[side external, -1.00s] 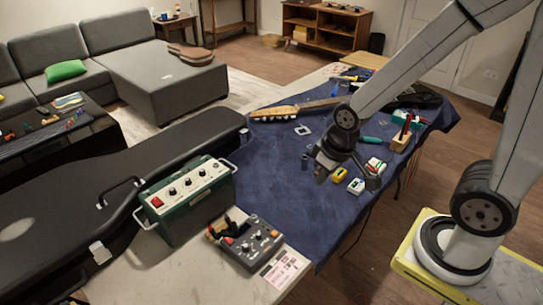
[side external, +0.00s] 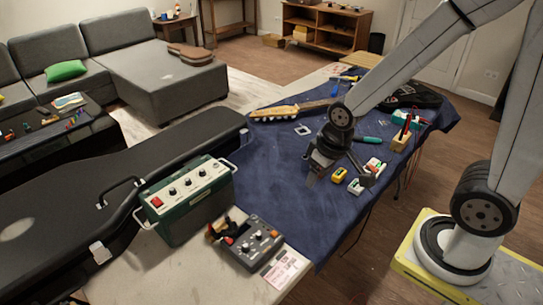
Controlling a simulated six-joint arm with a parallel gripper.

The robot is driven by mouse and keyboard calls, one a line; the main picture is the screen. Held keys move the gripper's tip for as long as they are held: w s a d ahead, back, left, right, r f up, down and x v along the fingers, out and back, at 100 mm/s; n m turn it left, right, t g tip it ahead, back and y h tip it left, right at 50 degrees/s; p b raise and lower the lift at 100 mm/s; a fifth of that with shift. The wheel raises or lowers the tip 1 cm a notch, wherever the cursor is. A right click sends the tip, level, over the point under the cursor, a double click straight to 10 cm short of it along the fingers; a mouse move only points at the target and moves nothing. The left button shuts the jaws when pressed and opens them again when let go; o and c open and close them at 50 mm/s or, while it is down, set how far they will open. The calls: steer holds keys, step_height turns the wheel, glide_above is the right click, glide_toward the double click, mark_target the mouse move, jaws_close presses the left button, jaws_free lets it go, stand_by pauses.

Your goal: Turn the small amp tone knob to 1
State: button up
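The small amp (side external: 188,212) is a dark green box with a pale top panel, standing on the bare part of the table at the left of the blue cloth. Its panel carries a red switch (side external: 157,203) and a row of small black knobs (side external: 187,182). Their labels and settings are too small to read, so I cannot tell which is the tone knob. My gripper (side external: 312,180) is over the blue cloth, to the right of the amp and well apart from it. It points downward, and I see nothing held in it. Its finger gap is not clear.
A grey control box (side external: 250,242) with knobs sits in front of the amp, beside a printed card (side external: 286,268). A black guitar case (side external: 60,222) lies behind the amp. Small yellow (side external: 339,174) and white items lie right of my gripper. The blue cloth (side external: 268,190) between gripper and amp is clear.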

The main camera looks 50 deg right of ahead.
steer(key=w+a+m, duration=0.1)
steer(key=w+a, duration=0.3)
steer(key=w, duration=1.3)
steer(key=m+t+h, duration=0.1)
steer(key=m+t, duration=0.1)
glide_toward(202, 171)
steer(key=shift+w+f, duration=0.2)
steer(key=shift+f, duration=0.15)
steer(key=shift+f, duration=0.1)
steer(key=shift+x, duration=3.75)
jaws_close()
